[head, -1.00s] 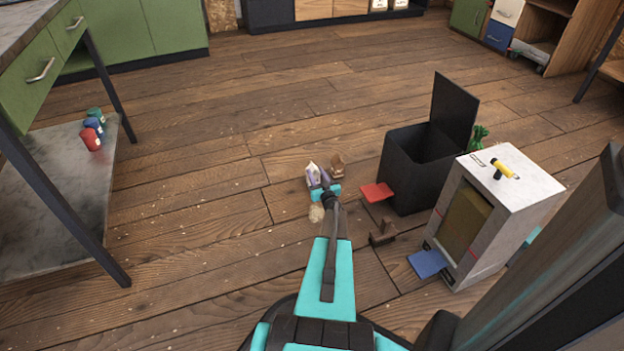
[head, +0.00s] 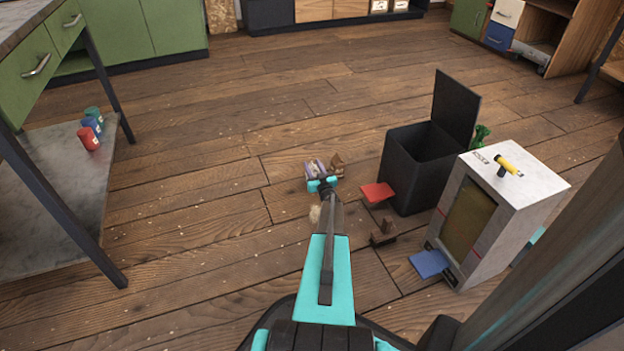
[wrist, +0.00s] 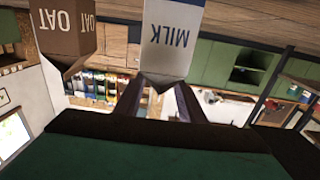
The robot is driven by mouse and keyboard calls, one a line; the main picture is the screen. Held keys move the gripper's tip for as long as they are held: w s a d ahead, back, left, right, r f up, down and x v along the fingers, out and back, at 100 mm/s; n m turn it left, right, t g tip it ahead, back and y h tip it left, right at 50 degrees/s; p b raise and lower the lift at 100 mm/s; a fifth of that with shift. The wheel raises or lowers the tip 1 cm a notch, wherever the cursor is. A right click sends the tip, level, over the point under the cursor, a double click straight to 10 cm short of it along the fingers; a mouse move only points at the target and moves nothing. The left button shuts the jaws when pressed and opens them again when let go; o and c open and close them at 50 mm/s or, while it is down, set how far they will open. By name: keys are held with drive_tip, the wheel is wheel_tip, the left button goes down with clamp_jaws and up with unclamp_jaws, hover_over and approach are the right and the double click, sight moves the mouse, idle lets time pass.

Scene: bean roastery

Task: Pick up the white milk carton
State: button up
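The white milk carton (wrist: 172,38) is at the top middle of the wrist view, upside down in the picture, with "MILK" on its face. Its gabled top points toward my gripper (wrist: 168,88). The fingers are apart, with the gable between or just beyond their tips. I cannot tell whether they touch it.
A small brown object (head: 383,234) lies nearer. A table's lower shelf (head: 50,205) holds several cans. Floor at left is clear.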

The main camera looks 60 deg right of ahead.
clamp_jaws()
